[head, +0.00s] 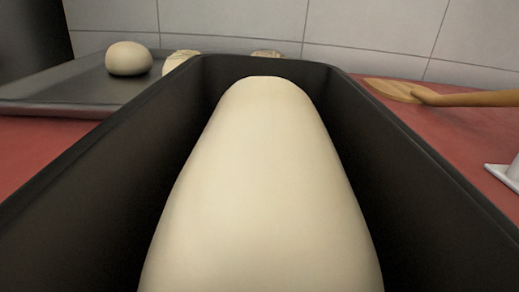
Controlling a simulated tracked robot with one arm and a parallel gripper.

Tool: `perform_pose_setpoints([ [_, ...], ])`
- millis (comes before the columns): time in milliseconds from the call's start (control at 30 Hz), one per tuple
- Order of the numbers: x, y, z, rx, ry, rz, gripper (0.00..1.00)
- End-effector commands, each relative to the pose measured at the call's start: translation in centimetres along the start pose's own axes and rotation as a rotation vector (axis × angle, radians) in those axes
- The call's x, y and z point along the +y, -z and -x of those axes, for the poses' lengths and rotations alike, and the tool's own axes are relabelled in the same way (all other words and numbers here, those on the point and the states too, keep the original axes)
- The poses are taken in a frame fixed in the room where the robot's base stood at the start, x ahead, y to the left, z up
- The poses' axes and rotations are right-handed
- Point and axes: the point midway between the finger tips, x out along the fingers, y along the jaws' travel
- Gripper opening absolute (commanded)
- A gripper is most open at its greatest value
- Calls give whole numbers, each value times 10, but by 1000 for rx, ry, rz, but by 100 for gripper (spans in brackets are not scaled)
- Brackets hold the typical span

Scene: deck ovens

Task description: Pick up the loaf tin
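The loaf tin (425,175) is a long black open tin that fills the middle and bottom of the head view. Its far end wall stands near the top centre, and its near end runs out of the picture. A pale, smooth piece of dough (262,190) lies lengthwise inside it, with dark gaps along both side walls. My gripper does not show in this view, so I cannot see whether it touches the tin.
A dark baking tray (62,88) at the left holds a round dough ball (129,58). More pale pieces show behind the tin. A wooden spoon or paddle (400,90) and a white object (508,172) lie at the right on the red surface (445,125). A tiled wall (400,32) stands behind.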

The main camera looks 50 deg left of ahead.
Motion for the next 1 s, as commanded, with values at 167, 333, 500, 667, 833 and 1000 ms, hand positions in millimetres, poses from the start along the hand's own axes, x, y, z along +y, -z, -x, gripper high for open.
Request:
perform_pose_setpoints([
  [167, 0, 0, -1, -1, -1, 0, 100],
  [333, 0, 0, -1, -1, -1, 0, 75],
  [500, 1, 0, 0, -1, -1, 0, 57],
  [667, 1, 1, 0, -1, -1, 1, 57],
  [833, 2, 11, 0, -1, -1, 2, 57],
  [1000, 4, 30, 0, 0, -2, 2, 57],
])
